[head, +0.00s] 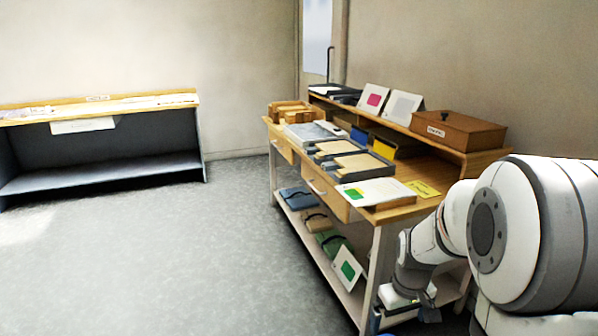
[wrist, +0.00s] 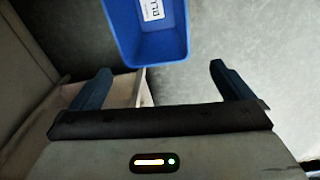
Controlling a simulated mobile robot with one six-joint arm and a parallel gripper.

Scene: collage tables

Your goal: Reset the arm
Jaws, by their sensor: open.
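My gripper (wrist: 160,88) is open in the wrist view, its two dark fingers wide apart with nothing between them. A blue bin (wrist: 145,35) with a white label lies beyond the fingertips at the top of that view. In the head view my arm comes in from the right edge and bends down beside the near end of the wooden table.
The wooden table (head: 411,207) holds trays, cards and a brown box (head: 458,130) on its raised back shelf. Folders and a card lie on its lower shelf (head: 338,286). A second table (head: 130,103) stands at the far left. The grey floor between them is clear.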

